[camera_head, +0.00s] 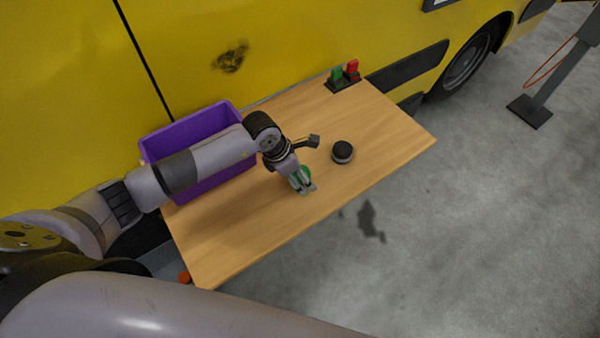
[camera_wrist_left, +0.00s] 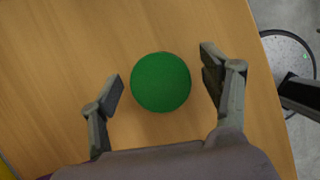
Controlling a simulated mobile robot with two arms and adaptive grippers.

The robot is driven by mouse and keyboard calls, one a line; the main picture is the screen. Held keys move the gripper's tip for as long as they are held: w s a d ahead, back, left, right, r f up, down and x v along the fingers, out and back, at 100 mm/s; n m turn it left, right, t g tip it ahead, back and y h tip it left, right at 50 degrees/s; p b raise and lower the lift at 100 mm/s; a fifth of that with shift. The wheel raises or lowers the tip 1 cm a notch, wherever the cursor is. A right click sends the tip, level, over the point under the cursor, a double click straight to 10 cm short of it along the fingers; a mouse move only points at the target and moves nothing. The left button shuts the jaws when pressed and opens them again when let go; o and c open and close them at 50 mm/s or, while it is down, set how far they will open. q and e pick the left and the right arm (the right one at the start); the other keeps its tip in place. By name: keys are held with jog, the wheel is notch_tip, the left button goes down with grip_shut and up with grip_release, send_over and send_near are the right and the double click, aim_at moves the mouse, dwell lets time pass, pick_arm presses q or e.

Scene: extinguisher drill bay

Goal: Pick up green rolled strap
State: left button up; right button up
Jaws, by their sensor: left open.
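The green rolled strap (camera_wrist_left: 160,82) is a round green shape on the wooden table in the left wrist view. My left gripper (camera_wrist_left: 163,86) is open, with one finger on each side of the strap and a visible gap on both sides. In the head view my left gripper (camera_head: 302,189) points down at the table near its front edge. There the strap (camera_head: 305,172) shows only as a bit of green, mostly hidden by the gripper. My right gripper is not in view.
The wooden table (camera_head: 235,240) stands against a yellow vehicle (camera_head: 300,40). A purple bin (camera_head: 222,117) sits behind my left arm. A dark round object (camera_head: 342,152) is just right of the gripper. A holder with green and red pieces (camera_head: 343,84) stands at the back.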

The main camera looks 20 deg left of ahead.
pick_arm(q)
jog(key=shift+c, duration=0.2)
jog(key=c, duration=1.4)
